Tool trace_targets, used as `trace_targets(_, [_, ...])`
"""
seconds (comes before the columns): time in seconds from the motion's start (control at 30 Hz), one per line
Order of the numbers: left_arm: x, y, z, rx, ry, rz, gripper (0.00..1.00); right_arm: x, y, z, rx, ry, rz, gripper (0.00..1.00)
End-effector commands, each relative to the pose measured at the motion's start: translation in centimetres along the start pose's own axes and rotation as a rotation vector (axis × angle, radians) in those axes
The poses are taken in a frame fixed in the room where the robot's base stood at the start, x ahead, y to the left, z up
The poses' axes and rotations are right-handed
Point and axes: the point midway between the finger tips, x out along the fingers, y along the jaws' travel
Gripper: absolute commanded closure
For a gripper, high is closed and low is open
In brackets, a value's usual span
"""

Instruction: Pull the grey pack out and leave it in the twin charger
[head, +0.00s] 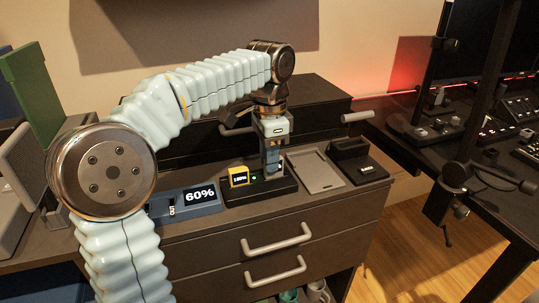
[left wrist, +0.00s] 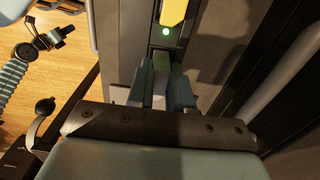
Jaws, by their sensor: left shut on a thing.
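The twin charger (head: 262,191) is a low black base on the cabinet top. A yellow pack (head: 239,176) with a lit readout stands in its left part, beside a small green light; the yellow pack also shows at the top of the left wrist view (left wrist: 173,12). My left gripper (head: 271,163) points down over the charger's right part, shut on the grey pack. The fingers (left wrist: 166,84) hide most of the grey pack, so I cannot tell how deep it sits in the charger. My right gripper is not in view.
A blue unit (head: 187,202) reading 60% stands left of the charger. A flat grey tray (head: 315,171) and a black stand (head: 356,160) are to its right. A dark raised box is close behind. Drawer handles (head: 277,240) stick out in front.

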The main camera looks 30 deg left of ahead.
Motion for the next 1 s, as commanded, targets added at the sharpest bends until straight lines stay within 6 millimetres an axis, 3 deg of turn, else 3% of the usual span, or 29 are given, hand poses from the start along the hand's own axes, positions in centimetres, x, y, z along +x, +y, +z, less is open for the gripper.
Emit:
trace_targets(0.37, [1.0, 0.0, 0.0, 0.000, 0.000, 0.000, 1.00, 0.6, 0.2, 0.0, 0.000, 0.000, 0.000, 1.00])
trace_targets(0.4, [1.0, 0.0, 0.0, 0.000, 0.000, 0.000, 0.78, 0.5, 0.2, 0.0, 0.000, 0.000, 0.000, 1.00])
trace_targets(0.6, [1.0, 0.0, 0.0, 0.000, 0.000, 0.000, 0.50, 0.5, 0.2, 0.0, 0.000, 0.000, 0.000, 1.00])
trace_targets(0.87, [0.9, 0.0, 0.0, 0.000, 0.000, 0.000, 0.50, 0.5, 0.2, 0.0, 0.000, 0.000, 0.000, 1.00])
trace_targets(1.0, [-0.4, 0.0, -0.1, 0.000, 0.002, -0.002, 0.50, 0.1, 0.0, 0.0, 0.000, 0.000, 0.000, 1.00])
